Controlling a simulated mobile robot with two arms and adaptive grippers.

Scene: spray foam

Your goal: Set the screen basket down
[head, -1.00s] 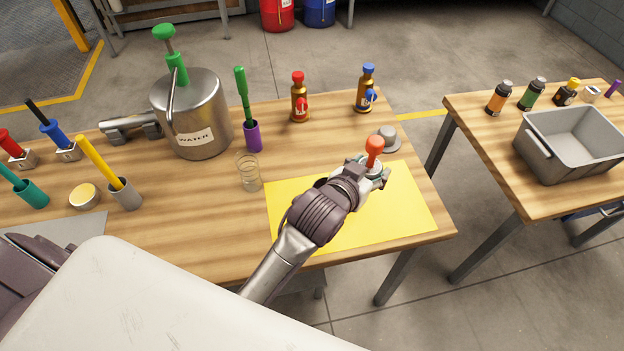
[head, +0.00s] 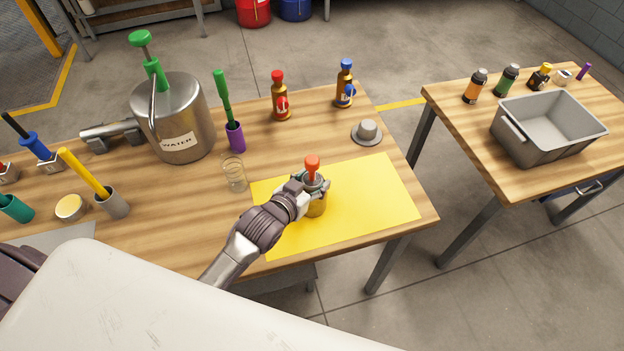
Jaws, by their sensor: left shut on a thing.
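My left gripper (head: 314,184) is shut on a small amber-brown container (head: 316,206) with a red knob (head: 312,165) on top. The container is upright over the middle of the yellow mat (head: 380,205); I cannot tell whether its base touches the mat. The gripper hides part of its upper side, and I cannot tell whether it is the screen basket. A thin, see-through, ringed cylinder (head: 234,173) stands on the wooden table, left of the mat. My right gripper is not in view.
A metal water pot (head: 180,115) stands at the back left. Red-capped (head: 280,98) and blue-capped (head: 345,85) bottles and a grey hat-shaped lid (head: 367,131) stand behind the mat. A gap separates this table from another with a grey bin (head: 520,150). Most of the mat is clear.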

